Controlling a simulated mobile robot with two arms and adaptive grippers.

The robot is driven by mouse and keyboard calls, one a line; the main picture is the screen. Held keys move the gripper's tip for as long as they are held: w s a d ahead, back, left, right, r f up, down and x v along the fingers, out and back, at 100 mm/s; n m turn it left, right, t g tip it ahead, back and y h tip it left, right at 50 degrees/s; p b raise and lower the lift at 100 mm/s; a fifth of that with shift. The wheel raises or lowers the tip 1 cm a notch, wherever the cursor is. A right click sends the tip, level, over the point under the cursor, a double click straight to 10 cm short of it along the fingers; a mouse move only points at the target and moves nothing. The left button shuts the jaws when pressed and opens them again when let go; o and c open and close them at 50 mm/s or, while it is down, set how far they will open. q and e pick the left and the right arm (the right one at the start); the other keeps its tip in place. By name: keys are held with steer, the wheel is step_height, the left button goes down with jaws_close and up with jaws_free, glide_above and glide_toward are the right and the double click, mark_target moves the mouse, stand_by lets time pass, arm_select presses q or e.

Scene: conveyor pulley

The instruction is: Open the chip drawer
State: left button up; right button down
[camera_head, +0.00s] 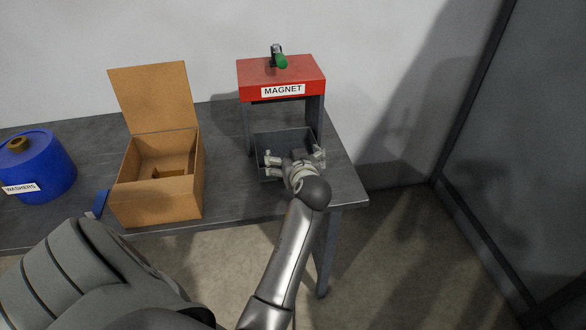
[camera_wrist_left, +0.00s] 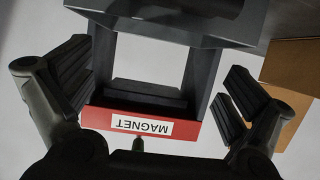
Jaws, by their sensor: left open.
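The chip drawer (camera_head: 284,139) is a dark grey open-topped box low between the legs of the red-topped magnet stand (camera_head: 309,75). How far it is pulled out is hard to tell. My left gripper (camera_head: 295,157) is open at the drawer's near side, its fingers covering part of the front. No handle is visible behind the hand. In the left wrist view, upside down, my left gripper's fingers (camera_wrist_left: 155,90) are spread apart with nothing between the tips. A grey box edge (camera_wrist_left: 180,34) crosses the top, and the MAGNET label (camera_wrist_left: 142,126) is below. My right gripper is not in view.
An open cardboard box (camera_head: 155,205) stands left of the stand, its flap up. A blue WASHERS container (camera_head: 50,165) is farther left. A green-tipped lever (camera_head: 281,61) sits on the red top. The table's right edge is close to the stand, with open floor beyond.

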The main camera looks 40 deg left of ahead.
arm_select(q)
step_height(320, 180, up, 4)
steer(key=shift+r, duration=0.15)
stand_by(0.6)
